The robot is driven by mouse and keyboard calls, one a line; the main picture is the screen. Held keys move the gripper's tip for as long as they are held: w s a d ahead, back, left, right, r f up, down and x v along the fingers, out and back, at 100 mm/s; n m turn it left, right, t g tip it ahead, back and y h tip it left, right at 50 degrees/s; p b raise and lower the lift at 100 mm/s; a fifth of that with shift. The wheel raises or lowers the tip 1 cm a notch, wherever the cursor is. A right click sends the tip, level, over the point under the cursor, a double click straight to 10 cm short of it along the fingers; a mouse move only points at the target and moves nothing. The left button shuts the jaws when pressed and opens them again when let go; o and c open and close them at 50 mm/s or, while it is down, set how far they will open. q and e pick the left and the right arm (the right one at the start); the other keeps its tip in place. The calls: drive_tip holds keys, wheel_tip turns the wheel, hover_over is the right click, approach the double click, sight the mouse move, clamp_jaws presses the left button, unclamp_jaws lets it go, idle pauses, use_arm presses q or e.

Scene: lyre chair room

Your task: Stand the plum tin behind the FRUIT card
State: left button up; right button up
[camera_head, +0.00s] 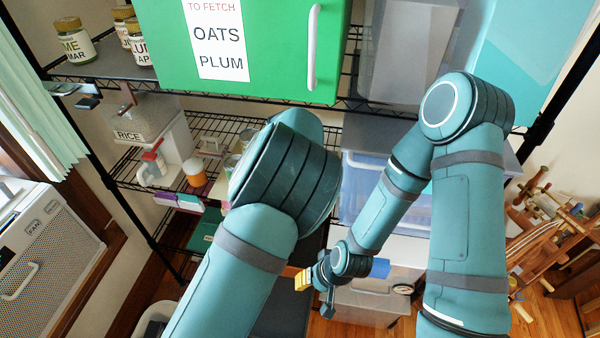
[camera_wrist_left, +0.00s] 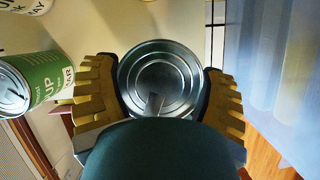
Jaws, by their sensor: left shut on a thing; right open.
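My left gripper (camera_wrist_left: 160,92) is shut on a round metal tin (camera_wrist_left: 158,72), with yellow ridged fingers on both sides of it. Only the tin's end with its ring pull shows in the left wrist view; its label is hidden, so I cannot read that it is plum. In the head view my left gripper is hidden behind my own arm. My right gripper (camera_head: 304,281) is low in the middle of the head view, small, open and apart from the tin. I cannot make out the FRUIT card in either view.
Jars (camera_head: 75,40) stand on the upper left shelf. A RICE container (camera_head: 140,118) sits on the wire rack. A green-labelled tin (camera_wrist_left: 38,82) stands left of my left gripper.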

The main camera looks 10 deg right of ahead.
use_arm(q)
wheel_tip(320, 180, down, 4)
drive_tip(key=shift+w+d+r, duration=0.1)
drive_tip(key=shift+r, duration=0.25)
drive_tip(key=o, duration=1.2)
drive_tip(key=shift+f, duration=0.2)
drive_tip(key=shift+r, duration=0.1)
